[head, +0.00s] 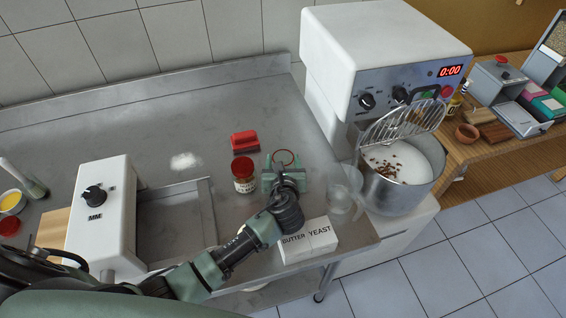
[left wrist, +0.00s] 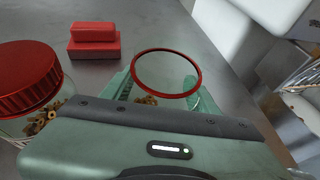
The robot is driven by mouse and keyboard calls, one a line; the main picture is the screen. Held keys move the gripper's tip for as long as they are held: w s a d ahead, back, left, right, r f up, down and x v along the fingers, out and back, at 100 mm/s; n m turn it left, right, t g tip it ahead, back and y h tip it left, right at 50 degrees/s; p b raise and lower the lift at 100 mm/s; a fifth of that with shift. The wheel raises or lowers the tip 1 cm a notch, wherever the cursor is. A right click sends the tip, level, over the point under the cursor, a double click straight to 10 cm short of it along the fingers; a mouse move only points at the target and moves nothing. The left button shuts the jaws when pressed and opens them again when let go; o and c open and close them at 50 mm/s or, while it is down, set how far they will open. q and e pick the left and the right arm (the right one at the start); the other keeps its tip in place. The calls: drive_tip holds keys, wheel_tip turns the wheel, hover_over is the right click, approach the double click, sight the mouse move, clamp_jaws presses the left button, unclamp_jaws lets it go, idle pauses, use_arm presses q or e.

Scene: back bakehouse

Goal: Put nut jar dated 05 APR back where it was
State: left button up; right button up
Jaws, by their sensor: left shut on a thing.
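My left gripper (head: 285,178) is shut on a clear open jar (head: 285,157) with a red rim, at the steel counter. In the left wrist view the jar (left wrist: 168,73) is between the fingers (left wrist: 160,95), with some brown pieces low in it. A second jar (head: 244,184) with a red lid and a small label stands just left of the gripper. In the left wrist view this lidded jar (left wrist: 30,88) shows brown nuts inside. No date is readable on either jar. My right gripper is not in view.
A red block (head: 244,143) lies behind the lidded jar. A clear jug (head: 345,187) and the mixer bowl (head: 401,190) stand right of the gripper. The back of the steel counter (head: 120,125) is mostly free.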

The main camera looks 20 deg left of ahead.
use_arm(q)
drive_tip(key=shift+f, duration=0.3)
drive_tip(key=shift+f, duration=0.1)
drive_tip(key=o, duration=1.6)
drive_tip(key=shift+f, duration=0.1)
drive_tip(key=shift+r, duration=0.25)
drive_tip(key=v, duration=1.2)
drive_tip(key=shift+s+f+b, duration=0.1)
drive_tip(key=shift+b, duration=0.25)
